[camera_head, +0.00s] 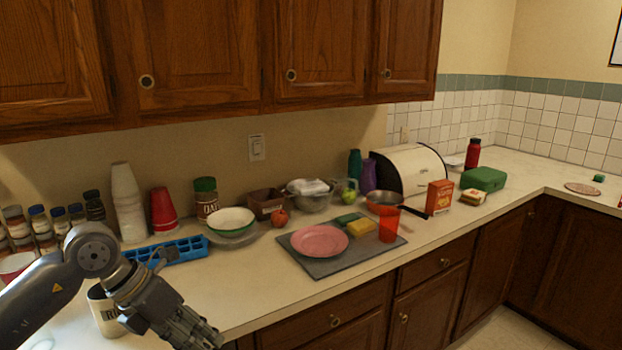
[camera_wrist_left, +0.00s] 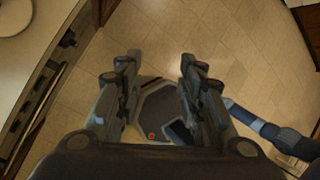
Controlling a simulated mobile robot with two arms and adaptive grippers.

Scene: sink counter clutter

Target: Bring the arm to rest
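My left arm comes in from the left in the head view, and its gripper (camera_head: 203,333) hangs over the front edge of the counter (camera_head: 255,300). In the left wrist view the left gripper (camera_wrist_left: 158,75) has its two fingers apart with nothing between them. Behind the fingers lie the tiled floor (camera_wrist_left: 190,30) and a dark part of my own base. My right gripper does not show clearly in either view.
A cream mug (camera_head: 104,312) stands close behind my left forearm. A blue tray (camera_head: 180,250), bowls (camera_head: 231,221) and a grey board with a pink plate (camera_head: 319,241) are farther back. The counter front between the gripper and the board is clear.

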